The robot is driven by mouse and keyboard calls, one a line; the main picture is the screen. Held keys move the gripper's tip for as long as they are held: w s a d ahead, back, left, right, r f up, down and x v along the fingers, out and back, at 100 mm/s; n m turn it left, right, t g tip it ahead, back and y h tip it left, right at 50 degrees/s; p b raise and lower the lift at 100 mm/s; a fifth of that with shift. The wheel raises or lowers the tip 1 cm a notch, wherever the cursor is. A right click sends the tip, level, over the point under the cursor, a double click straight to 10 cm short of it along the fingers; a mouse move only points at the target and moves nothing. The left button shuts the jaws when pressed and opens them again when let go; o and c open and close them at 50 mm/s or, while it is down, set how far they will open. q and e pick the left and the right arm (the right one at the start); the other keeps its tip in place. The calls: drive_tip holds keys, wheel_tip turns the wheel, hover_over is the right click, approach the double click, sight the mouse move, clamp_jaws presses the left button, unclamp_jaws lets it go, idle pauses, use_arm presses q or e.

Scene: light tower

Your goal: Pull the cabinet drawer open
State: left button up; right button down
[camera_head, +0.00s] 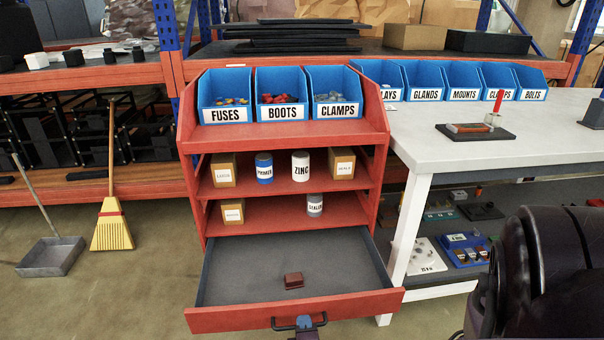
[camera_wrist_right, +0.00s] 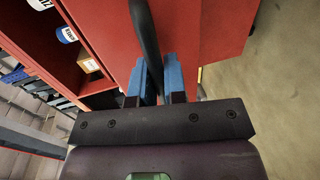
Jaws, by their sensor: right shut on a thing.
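The red cabinet (camera_head: 285,137) stands in the middle of the head view. Its bottom drawer (camera_head: 230,317) is pulled far out, and its grey inside shows. A small dark red block (camera_head: 293,280) lies in the drawer. A dark bar handle (camera_head: 285,324) is on the drawer front. My right gripper (camera_head: 305,323) is at the right part of this handle. In the right wrist view, the blue fingers of my right gripper (camera_wrist_right: 160,82) are shut on the dark handle (camera_wrist_right: 147,45), with the red drawer front behind it. My left gripper does not show.
A white-topped table (camera_head: 480,140) stands close on the cabinet's right. A yellow broom (camera_head: 111,225) and a grey dustpan (camera_head: 50,256) are on the left. Blue bins (camera_head: 278,95), cans and small boxes fill the upper cabinet shelves. The floor left of the drawer is clear.

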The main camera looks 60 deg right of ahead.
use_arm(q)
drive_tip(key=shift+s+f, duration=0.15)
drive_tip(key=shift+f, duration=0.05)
use_arm(e)
drive_tip(key=shift+f+v, duration=0.25)
drive_tip(key=shift+v, duration=0.95)
drive_tip(key=shift+f+v, duration=0.25)
drive_tip(key=shift+v, duration=0.95)
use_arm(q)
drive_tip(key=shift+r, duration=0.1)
use_arm(e)
drive_tip(key=shift+s, duration=0.1)
drive_tip(key=c, duration=1.2)
unclamp_jaws()
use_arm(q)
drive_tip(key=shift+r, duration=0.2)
